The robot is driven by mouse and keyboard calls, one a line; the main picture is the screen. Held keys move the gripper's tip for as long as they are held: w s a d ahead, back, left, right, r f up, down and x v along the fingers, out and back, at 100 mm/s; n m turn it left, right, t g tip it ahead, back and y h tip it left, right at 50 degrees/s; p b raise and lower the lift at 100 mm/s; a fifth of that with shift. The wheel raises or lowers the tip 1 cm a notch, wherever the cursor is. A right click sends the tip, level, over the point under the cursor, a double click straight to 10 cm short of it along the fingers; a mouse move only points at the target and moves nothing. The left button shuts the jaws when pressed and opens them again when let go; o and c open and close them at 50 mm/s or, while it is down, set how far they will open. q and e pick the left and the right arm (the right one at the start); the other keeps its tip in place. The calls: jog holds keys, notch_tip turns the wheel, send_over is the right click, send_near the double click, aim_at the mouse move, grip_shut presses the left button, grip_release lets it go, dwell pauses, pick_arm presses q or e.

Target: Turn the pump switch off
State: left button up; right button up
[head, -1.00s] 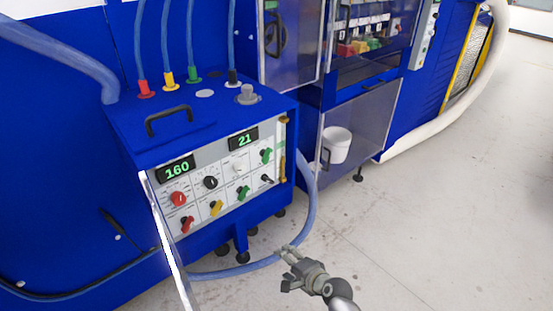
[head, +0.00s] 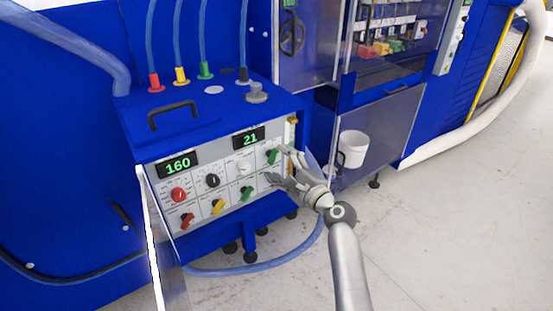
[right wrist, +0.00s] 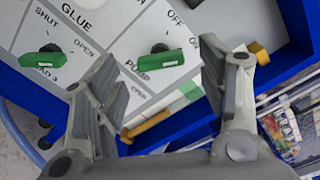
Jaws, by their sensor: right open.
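The pump switch (head: 271,157) is a green handle at the upper right of the control panel (head: 228,188). In the right wrist view the green switch (right wrist: 162,60) lies level across the picture above the word PUMP. My right gripper (head: 277,166) is at the right side of the panel, its fingers pointing at it. In the right wrist view my gripper (right wrist: 162,75) is open and empty, and the switch shows between its two fingers. I cannot tell whether a finger touches it. My left gripper is not in view.
Another green knob (right wrist: 42,59) sits to the left, and a green one shows lower on the panel (head: 246,193). Red, yellow, black and white knobs are close by. A clear door (head: 155,240) stands open at the left. A blue hose (head: 245,268) loops below.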

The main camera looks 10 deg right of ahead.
aim_at(273, 157)
jog(key=shift+x, duration=1)
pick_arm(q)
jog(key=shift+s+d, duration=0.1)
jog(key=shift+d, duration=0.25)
pick_arm(e)
jog(key=shift+w+a, duration=0.15)
jog(key=shift+w, duration=0.1)
jog(key=c, duration=1)
